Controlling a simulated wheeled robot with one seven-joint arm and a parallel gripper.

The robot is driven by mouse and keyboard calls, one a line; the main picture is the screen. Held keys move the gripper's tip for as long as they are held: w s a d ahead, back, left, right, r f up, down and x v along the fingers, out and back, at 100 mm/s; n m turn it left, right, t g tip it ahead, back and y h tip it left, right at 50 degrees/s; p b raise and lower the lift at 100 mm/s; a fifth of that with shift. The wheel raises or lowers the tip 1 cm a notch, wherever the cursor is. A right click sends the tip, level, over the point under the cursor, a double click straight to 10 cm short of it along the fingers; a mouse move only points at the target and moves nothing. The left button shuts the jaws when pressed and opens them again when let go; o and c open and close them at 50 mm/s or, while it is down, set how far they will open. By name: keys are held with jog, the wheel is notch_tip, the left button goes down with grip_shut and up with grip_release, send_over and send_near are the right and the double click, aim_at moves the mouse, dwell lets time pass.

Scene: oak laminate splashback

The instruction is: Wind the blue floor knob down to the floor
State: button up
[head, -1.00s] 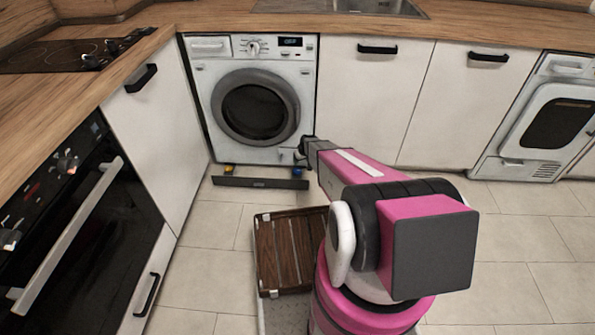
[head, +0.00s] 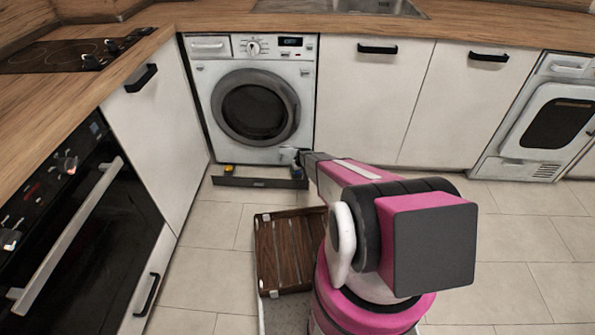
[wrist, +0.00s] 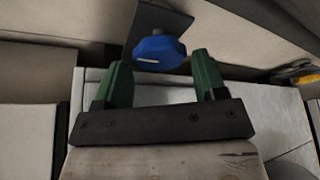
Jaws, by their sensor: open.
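The blue floor knob (wrist: 160,53) shows in the wrist view, just beyond and between the green fingertips of my gripper (wrist: 161,68). It has a faceted rim and a pale line on its face. A dark plate (wrist: 155,18) stands behind it. My gripper is open, with a finger on each side of the knob's near part; I cannot tell whether they touch it.
A yellow knob (head: 229,170) is at the lower left of the washing machine (head: 207,110). A dark plinth strip (head: 258,183) lies on the floor in front. A slatted wooden board (head: 265,255) lies nearer me. The floor at right is clear.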

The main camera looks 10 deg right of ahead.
jog(key=shift+w+f, duration=0.2)
jog(key=shift+f, duration=0.35)
jog(key=c, duration=0.7)
jog(key=shift+o, duration=0.2)
